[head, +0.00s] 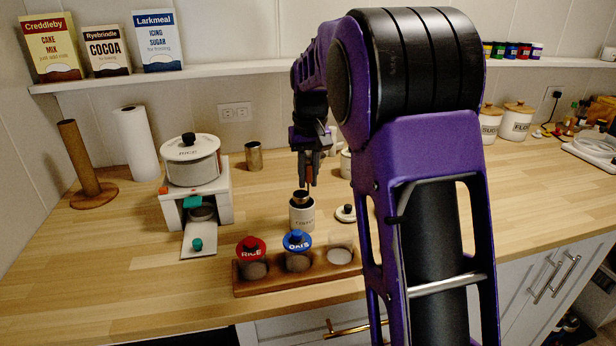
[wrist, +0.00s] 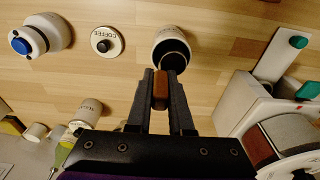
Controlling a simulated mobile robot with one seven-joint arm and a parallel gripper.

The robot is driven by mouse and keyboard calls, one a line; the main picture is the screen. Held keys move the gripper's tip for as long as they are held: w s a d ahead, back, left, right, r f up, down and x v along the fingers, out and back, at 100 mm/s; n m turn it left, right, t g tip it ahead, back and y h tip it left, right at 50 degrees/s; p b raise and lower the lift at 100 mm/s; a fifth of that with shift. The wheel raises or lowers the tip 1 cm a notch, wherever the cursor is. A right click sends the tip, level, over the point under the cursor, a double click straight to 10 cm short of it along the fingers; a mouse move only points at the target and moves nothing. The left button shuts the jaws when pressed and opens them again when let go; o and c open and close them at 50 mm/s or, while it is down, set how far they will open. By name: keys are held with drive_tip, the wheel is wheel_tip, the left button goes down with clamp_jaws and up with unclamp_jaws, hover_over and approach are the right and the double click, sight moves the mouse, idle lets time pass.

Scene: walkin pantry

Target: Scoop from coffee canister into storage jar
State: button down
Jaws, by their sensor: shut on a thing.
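The white coffee canister (head: 302,215) stands open on the counter; it also shows in the wrist view (wrist: 168,38). Its lid (wrist: 106,41), lettered COFFEE, lies apart on the wood. My gripper (head: 308,182) is above the canister, pointing down. It is shut on the brown handle of a scoop (wrist: 160,91). The dark metal scoop bowl (head: 301,197) shows at the canister's mouth; how deep it sits and what it holds are unclear. A clear lidless storage jar (head: 340,253) stands at the right end of a wooden rack (head: 290,288).
The rack also holds a red-lidded rice jar (head: 252,258) and a blue-lidded oats jar (head: 297,250). A rice dispenser (head: 193,175) stands left of the canister. A blue-topped white container (wrist: 40,36) shows in the wrist view.

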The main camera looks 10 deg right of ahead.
sight(308, 163)
drive_tip(key=shift+r+p, duration=1.55)
drive_tip(key=shift+r, duration=0.4)
